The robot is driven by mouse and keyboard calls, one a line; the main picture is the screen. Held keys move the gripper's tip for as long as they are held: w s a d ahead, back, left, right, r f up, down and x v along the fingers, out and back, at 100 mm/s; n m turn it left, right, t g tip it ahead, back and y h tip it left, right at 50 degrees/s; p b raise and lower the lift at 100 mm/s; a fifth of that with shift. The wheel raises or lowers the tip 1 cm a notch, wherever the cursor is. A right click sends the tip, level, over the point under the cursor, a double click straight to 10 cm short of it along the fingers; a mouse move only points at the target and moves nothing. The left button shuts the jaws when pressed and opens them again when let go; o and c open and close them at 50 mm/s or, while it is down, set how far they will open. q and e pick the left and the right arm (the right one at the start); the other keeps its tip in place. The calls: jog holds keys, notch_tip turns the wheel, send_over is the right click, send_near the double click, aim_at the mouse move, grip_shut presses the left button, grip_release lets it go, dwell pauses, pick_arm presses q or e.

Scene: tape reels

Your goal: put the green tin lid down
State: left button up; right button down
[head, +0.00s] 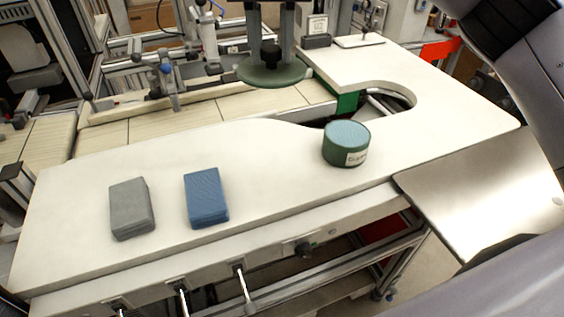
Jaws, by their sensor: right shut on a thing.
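The green tin lid (258,74) is a flat dark-green disc with a dark knob on top, near the top middle of the head view. My right gripper (270,42) comes down from above and is shut on the lid, which hangs level. In the picture the lid lies over the area behind the white table's back edge; its exact height is hard to tell. A round green tin (336,153) with a white label and a pale blue top stands upright on the table, to the right of and nearer than the lid. My left gripper is out of view.
A grey block (131,208) and a blue block (206,196) lie on the left part of the white table (270,185). The table has a rounded cut-out behind the tin. The table top between the blue block and the tin is clear. A metal plate (485,195) adjoins at right.

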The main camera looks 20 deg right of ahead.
jog(key=shift+f, duration=9.8)
jog(key=shift+f, duration=0.1)
jog(key=shift+f+b, duration=0.5)
jog(key=shift+b, duration=0.35)
jog(key=c, duration=0.8)
grip_release()
jog(key=shift+c, duration=0.2)
jog(key=shift+r, duration=0.1)
